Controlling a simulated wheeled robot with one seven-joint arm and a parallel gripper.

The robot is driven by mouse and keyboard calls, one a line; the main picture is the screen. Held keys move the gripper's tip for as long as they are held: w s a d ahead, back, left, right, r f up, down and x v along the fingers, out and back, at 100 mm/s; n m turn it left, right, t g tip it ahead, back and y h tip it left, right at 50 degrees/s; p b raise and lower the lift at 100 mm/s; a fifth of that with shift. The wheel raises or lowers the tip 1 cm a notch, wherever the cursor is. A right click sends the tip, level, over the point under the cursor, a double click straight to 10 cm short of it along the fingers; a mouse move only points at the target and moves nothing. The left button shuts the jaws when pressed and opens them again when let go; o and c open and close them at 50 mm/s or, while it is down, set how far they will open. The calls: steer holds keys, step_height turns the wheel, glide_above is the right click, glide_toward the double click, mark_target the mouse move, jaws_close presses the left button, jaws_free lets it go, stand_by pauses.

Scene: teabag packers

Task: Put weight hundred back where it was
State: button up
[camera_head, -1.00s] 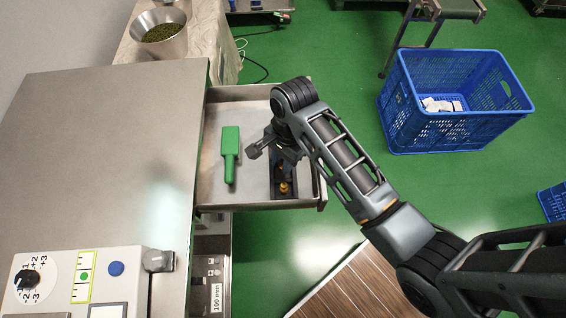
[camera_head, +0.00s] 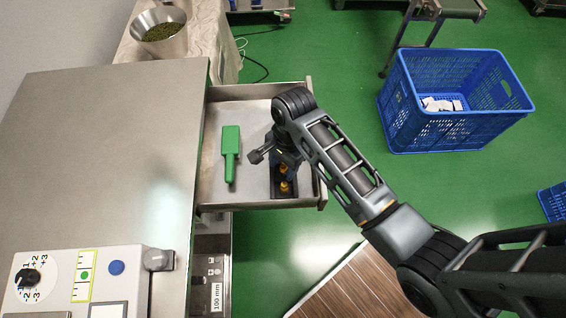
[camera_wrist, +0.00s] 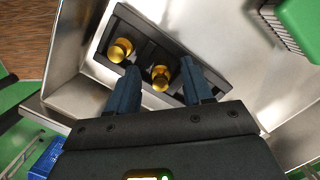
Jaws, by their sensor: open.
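Two brass-coloured weights sit in a dark holder (camera_head: 307,186) inside the open metal drawer. The nearer weight (camera_head: 284,187) stands at the holder's near end in the head view; the other weight (camera_head: 283,169) is just beyond it. In the wrist view, one weight (camera_wrist: 120,50) is left of the fingers, and the other weight (camera_wrist: 161,78) shows between them. My gripper (camera_wrist: 158,66) is open above the holder, with nothing clamped. I cannot tell which weight is the hundred. My arm hides the far part of the holder in the head view.
A green-handled tool (camera_head: 230,153) lies left of the holder in the drawer (camera_head: 245,110). A steel worktop (camera_head: 100,160) adjoins the drawer on the left. A blue crate (camera_head: 450,135) with white packets stands on the floor to the right.

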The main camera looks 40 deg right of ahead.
step_height(320, 180, up, 12)
steer(key=d, duration=0.1)
steer(key=shift+w+d+p, duration=0.15)
steer(key=shift+d+p, duration=0.2)
steer(key=shift+d, duration=0.05)
stand_by(0.3)
